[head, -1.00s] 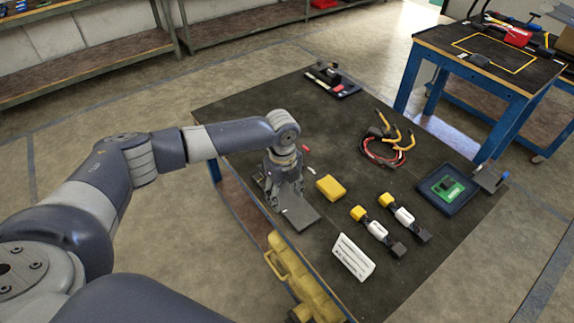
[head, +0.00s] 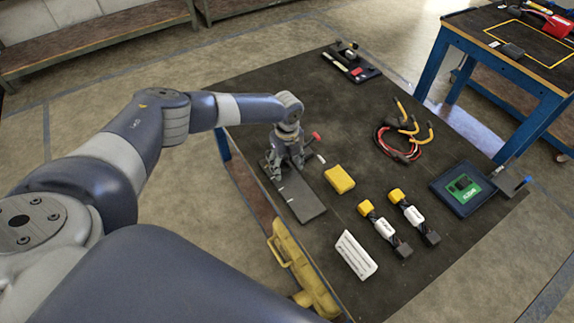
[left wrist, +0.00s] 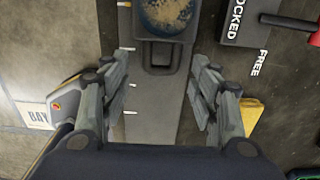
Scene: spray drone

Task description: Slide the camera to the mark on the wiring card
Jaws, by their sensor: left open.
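My left gripper (head: 290,160) is over the far-left part of a grey rail (head: 300,203) on the dark table. In the left wrist view the gripper (left wrist: 160,75) is open, fingers on either side of the rail (left wrist: 150,105), which has white marks along its left edge. A dark block with a round, mottled lens-like face, apparently the camera (left wrist: 165,18), sits on the rail, beyond the fingertips. The gripper hides it in the head view. The white wiring card (head: 356,254) lies near the front edge; its writing is unreadable. My right gripper is not in view.
A red-handled lever (head: 315,136) stands beside the rail, near a LOCKED/FREE label (left wrist: 246,20). A yellow block (head: 340,179), two connector leads (head: 378,220), coiled cables (head: 402,135) and a tray with a green board (head: 462,187) lie to the right. Bare table lies between them.

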